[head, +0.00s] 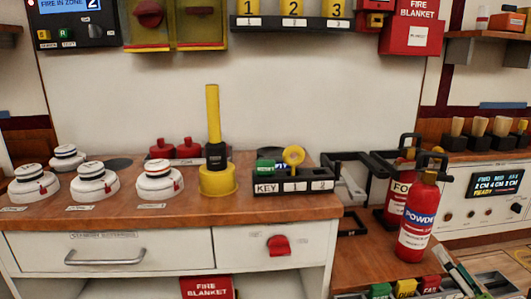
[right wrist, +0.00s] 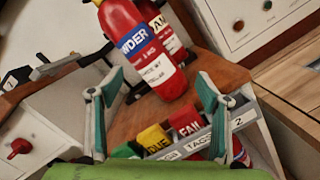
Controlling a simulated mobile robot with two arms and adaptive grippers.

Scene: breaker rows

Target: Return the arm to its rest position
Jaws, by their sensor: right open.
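My right gripper shows in the right wrist view (right wrist: 158,85) with its two green-and-grey fingers spread wide apart. It is open, with nothing held between the fingers. Part of it shows at the bottom right of the head view (head: 462,274), beside the tag tray and low in front of the powder extinguisher. The red powder extinguisher (head: 418,222) stands upright on the lower wooden shelf; in the right wrist view it (right wrist: 143,50) appears beyond the fingers. My left gripper is not in the head view.
A tag tray (right wrist: 196,142) with green, yellow and red tags lies close to the right fingers. A second extinguisher (head: 396,190) stands behind the first. The counter (head: 120,207) holds white detectors (head: 95,182), a yellow-and-black tool (head: 216,150) and a key tray (head: 290,187).

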